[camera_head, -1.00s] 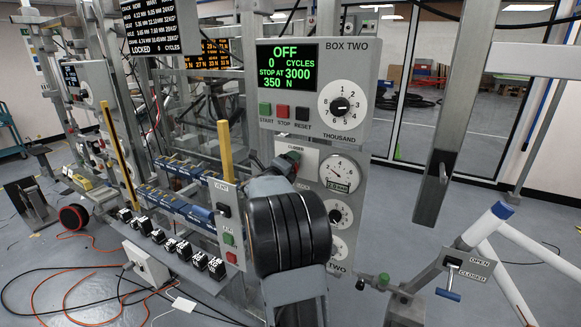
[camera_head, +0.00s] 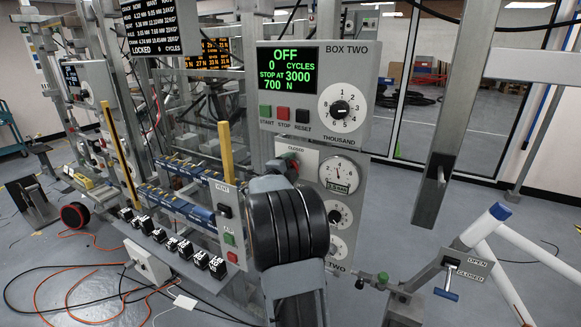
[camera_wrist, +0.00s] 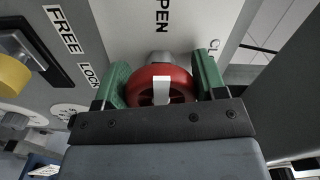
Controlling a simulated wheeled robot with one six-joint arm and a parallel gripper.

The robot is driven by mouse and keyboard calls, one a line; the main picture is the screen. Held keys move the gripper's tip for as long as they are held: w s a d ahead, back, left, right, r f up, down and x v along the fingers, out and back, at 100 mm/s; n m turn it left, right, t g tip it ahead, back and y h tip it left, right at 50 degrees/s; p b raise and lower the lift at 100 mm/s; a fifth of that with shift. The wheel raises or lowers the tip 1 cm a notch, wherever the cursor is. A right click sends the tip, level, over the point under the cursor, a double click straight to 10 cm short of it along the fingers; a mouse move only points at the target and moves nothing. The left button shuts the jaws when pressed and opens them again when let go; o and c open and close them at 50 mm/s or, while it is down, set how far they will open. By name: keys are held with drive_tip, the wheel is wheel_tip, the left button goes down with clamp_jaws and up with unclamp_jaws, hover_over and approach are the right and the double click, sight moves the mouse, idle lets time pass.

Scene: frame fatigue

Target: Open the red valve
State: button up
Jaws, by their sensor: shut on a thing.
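The red valve (camera_wrist: 183,80) is a round hand wheel with a white mark, in the middle of the wrist view. It sits on a light panel with OPEN printed above it and a partly hidden CLOSED label at right. My gripper (camera_wrist: 160,72) has its green fingers on either side of the wheel, shut on it. In the head view my gripper (camera_head: 290,165) is at the panel of box two (camera_head: 352,52), beside the CLOSED label. My arm hides most of the valve there.
A pressure gauge (camera_head: 338,173) is right of the valve, with more dials below. The display (camera_head: 287,70) reads OFF and 700 N. A steel post (camera_head: 447,130) and a white bike frame (camera_head: 505,255) stand at right. A FREE/LOCK plate (camera_wrist: 65,35) is left of the valve.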

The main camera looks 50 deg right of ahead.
idle(0.4)
drive_tip(key=o, duration=0.9)
drive_tip(key=b+v, duration=0.1)
drive_tip(key=v, duration=0.6)
drive_tip(key=shift+a+b, duration=0.25)
drive_tip(key=shift+b, duration=0.1)
